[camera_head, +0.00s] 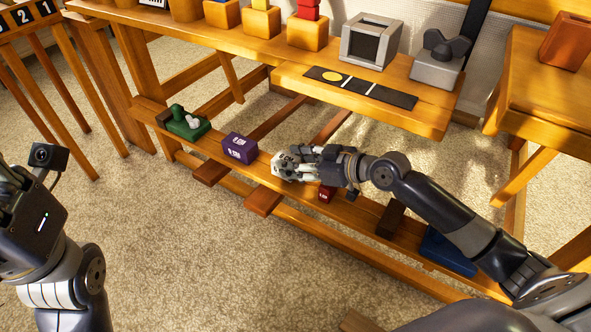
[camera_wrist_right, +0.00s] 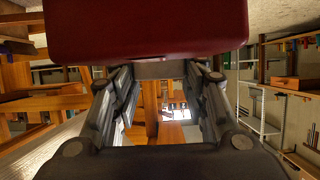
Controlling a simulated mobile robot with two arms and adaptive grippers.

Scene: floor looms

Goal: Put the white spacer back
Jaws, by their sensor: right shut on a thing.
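My right gripper (camera_head: 290,163) is low over the front rail of the wooden loom, between the purple block and a small red block. It is shut on a small pale piece, which I take to be the white spacer (camera_wrist_right: 160,69). The piece shows as a narrow pale-grey strip between the fingertips in the right wrist view; in the head view the fingers mostly hide it. My left gripper (camera_head: 18,180) is at the left edge, away from the loom, and its fingers are not clear.
On the rail are a green block with a white part (camera_head: 188,123), a purple block (camera_head: 239,149), the red block (camera_head: 327,193) and a blue one (camera_head: 446,250). The red block looms close in the wrist view (camera_wrist_right: 150,30). A grey box frame (camera_head: 371,42) stands above.

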